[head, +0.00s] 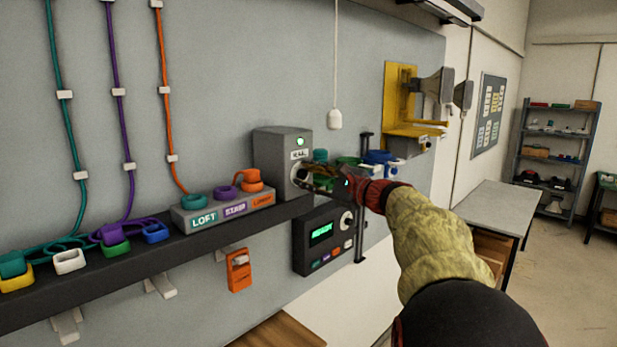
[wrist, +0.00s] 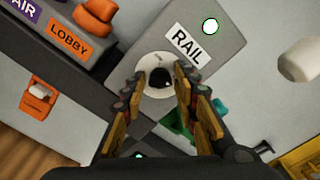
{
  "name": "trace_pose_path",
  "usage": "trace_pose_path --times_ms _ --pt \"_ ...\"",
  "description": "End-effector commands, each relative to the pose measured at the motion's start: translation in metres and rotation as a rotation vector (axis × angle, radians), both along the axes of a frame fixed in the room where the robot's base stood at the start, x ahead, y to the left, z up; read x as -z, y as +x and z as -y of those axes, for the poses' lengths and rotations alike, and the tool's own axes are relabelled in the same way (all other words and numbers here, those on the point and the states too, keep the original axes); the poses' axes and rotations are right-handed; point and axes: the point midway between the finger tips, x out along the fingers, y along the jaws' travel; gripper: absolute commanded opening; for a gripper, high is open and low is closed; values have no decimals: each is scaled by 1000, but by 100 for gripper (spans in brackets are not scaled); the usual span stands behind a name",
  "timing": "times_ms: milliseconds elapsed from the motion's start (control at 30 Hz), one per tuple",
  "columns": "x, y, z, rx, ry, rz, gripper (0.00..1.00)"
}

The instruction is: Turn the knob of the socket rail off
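The socket rail's control box (head: 277,160) is a grey box standing on the dark shelf. It has a RAIL label, also seen in the wrist view (wrist: 188,46), and a lit green-white lamp (wrist: 210,26). Its knob (wrist: 160,79) is dark on a pale round dial, below the label. My gripper (wrist: 157,98) is in front of the dial with its fingers apart on either side of the knob. In the head view my gripper (head: 318,178) hides part of the dial. I cannot tell whether the fingers touch the knob.
A grey block with LOFT, STAIR and LOBBY sockets (head: 222,208) stands left of the box on the dark shelf (head: 130,270). A panel with a green display (head: 322,240) hangs below. A white pull cord (head: 334,118) hangs above. Yellow bracket and horns are to the right.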

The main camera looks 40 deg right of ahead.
Motion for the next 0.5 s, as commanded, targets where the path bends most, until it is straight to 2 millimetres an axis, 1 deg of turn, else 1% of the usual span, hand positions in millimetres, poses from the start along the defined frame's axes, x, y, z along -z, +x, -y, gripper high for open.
trace_pose_path --times_ms 33,400,500 --pt "0 0 0 0 0 0 25" --pt "0 0 0 0 0 0 4" --pt "0 0 0 0 0 0 0"
